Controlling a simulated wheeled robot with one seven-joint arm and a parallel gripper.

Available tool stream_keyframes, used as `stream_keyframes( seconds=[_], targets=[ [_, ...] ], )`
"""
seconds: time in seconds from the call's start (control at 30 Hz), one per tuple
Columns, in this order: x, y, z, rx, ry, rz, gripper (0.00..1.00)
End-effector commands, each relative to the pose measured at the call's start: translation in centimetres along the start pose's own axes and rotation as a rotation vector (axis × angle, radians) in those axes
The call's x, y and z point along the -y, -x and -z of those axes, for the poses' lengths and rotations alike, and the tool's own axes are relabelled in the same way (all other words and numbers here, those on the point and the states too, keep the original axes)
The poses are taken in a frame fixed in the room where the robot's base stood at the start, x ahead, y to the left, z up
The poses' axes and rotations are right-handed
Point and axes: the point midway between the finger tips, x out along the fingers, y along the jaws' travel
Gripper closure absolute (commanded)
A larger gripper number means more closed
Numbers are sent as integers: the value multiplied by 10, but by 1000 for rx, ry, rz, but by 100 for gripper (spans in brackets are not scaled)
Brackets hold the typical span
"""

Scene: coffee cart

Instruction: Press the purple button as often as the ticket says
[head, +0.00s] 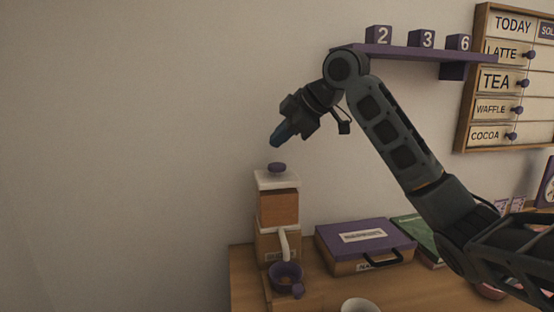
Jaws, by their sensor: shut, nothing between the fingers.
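The purple button (277,168) is a round knob on the white top of a small orange and white machine (278,208) at the left end of the wooden counter. My gripper (275,142) is shut and empty. It points down and to the left, a short way above the button in the picture, with a visible gap between them. No ticket that I can read as such shows in this view.
A purple cup (286,275) stands at the machine's front. A purple case (365,246) and a white cup (359,306) are to the right. A purple shelf (400,52) with blocks "2", "3", "6" and a menu board (465,95) hang behind my arm.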

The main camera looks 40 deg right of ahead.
Motion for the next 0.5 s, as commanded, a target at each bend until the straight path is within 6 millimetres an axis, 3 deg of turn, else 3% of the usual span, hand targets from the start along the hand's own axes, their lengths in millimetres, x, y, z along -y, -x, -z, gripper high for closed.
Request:
stream_keyframes(
  seconds=[0.2,0.5],
  targets=[
    [-11,15,12,0,1,1,100],
    [-12,16,12,0,0,1,100]
  ],
)
